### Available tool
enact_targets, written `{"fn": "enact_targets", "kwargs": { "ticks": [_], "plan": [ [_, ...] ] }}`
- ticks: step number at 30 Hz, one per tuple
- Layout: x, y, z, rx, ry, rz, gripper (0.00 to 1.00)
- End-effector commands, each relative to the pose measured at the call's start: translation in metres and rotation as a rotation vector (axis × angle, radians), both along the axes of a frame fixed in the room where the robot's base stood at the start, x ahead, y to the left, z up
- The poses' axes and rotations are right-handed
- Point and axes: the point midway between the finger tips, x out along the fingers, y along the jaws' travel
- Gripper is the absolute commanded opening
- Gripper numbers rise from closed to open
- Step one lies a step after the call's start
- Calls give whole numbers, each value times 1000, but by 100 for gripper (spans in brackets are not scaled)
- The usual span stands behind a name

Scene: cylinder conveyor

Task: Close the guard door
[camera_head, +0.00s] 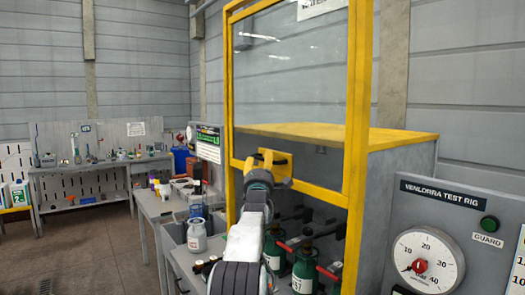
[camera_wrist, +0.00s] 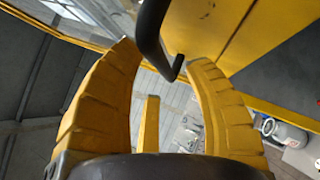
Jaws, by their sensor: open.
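The guard door (camera_head: 290,85) is a clear panel in a yellow frame on the front of a grey cabinet with a yellow top. It stands raised, with an open gap below its lower bar. My gripper (camera_head: 270,159) is at the door's lower bar, its yellow fingers open. In the wrist view, the black bar handle (camera_wrist: 150,38) reaches in between the tips of my open gripper (camera_wrist: 164,56). I cannot tell whether the fingers touch it. The handle is mostly hidden by my gripper in the head view.
Green cylinders (camera_head: 304,270) with red and black valve parts stand under the door, partly behind my arm. A test rig panel (camera_head: 455,225) with a dial and a green guard lamp is at the right.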

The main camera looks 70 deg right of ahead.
Motion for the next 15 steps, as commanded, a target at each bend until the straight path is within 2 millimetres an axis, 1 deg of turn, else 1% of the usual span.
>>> {"fn": "enact_targets", "kwargs": {
  "ticks": [2, 6, 15],
  "plan": [
    [2, -6, 6, -1, 0, 0, 47],
    [4, -14, 8, 0, 0, 0, 47],
    [6, -21, 9, 0, 0, 0, 47]
  ]
}}
